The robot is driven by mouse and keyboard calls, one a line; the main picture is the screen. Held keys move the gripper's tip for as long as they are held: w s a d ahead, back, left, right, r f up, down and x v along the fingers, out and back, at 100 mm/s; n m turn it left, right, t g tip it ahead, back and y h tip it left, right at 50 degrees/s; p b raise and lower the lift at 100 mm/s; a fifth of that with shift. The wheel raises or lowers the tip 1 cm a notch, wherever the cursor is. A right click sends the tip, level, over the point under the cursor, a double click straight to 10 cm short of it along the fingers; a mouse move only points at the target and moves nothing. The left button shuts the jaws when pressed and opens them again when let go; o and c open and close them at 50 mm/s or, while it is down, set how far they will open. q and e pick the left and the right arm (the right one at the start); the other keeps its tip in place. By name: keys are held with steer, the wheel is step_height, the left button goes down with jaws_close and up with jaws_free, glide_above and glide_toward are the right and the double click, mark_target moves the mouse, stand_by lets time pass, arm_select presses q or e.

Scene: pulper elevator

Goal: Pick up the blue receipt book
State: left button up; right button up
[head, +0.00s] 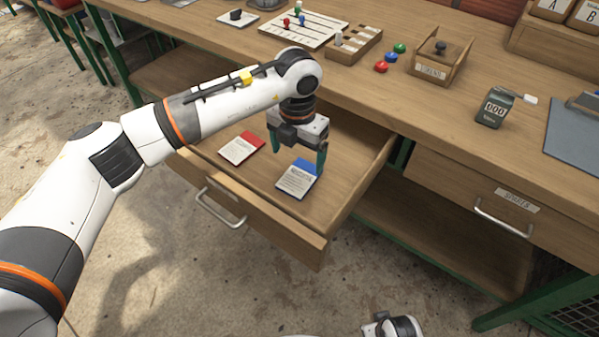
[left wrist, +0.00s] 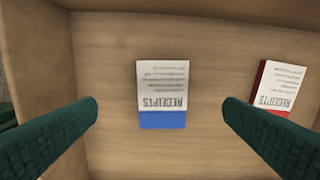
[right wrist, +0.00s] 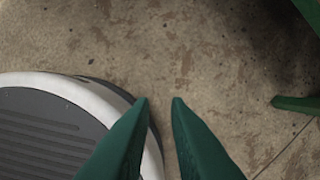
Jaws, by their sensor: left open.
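The blue receipt book (head: 297,180) lies flat in the open drawer (head: 250,205), with a white printed cover and a blue band. In the left wrist view the blue receipt book (left wrist: 162,90) is centred between the fingers. My left gripper (head: 299,163) is open and points down above it; the fingers are apart from the book. A similar red receipt book (head: 241,148) lies to its left in the drawer; it also shows at the right of the left wrist view (left wrist: 280,88). My right gripper (right wrist: 160,102) is low over the floor, empty, with a narrow gap between its fingers.
The drawer's side walls and front bound the space around the books. On the bench above stand a wooden box (head: 440,62), coloured pegs (head: 391,57), a counter (head: 495,108) and a clipboard (head: 575,135). A closed drawer (head: 480,200) is at right.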

mark_target(297, 180)
arm_select(q)
step_height(297, 180, down, 3)
steer(key=shift+w+f, duration=0.1)
steer(key=shift+w, duration=0.05)
step_height(297, 180, down, 5)
steer(key=shift+a+r, duration=0.1)
steer(key=shift+w+f, duration=0.1)
steer(key=shift+f, duration=0.1)
steer(key=c, duration=1.1)
arm_select(e)
steer(key=shift+w+r, duration=0.45)
steer(key=shift+r, duration=0.4)
